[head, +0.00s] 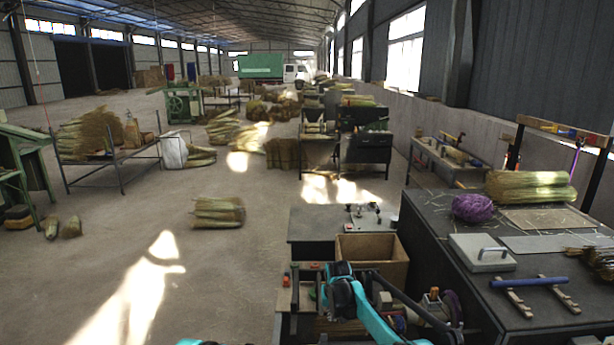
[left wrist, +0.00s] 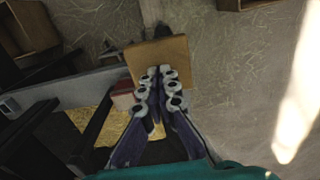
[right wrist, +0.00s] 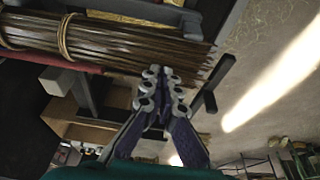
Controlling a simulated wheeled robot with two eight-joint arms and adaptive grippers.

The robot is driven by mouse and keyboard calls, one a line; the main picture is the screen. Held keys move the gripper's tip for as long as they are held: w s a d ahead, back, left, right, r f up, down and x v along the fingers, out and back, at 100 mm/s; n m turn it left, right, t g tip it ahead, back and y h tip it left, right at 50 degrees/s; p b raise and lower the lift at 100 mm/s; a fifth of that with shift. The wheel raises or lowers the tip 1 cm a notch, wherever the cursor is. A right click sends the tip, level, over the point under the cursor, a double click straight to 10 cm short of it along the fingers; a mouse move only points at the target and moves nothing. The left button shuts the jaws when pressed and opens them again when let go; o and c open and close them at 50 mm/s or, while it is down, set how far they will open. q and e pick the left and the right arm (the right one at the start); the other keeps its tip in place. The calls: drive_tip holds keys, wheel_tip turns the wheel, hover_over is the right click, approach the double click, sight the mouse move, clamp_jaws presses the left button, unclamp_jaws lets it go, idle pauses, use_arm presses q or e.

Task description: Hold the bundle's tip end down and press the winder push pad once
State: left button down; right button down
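A brown bundle of thin stalks (right wrist: 120,38), bound with cord, lies across the top left of the right wrist view. Its frayed tip end points right. My right gripper (right wrist: 162,74) is just below it, with fingers together and nothing visible between them; I cannot tell if they touch the bundle. My left gripper (left wrist: 158,74) also has its fingers together and looks empty. A flat tan block (left wrist: 160,56) is just beyond its tips, and a red block (left wrist: 122,95) is beside it. Small red knobs (head: 286,280) show at the bench in the head view. I cannot pick out the push pad for sure.

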use_arm(q)
drive_tip(key=shift+f, duration=0.15)
idle(0.3)
wheel_tip(320, 180, down, 9)
drive_tip(key=shift+f, duration=0.15)
idle(1.4)
idle(0.8)
drive_tip(key=shift+r, duration=5.8)
wheel_tip(320, 180, up, 12)
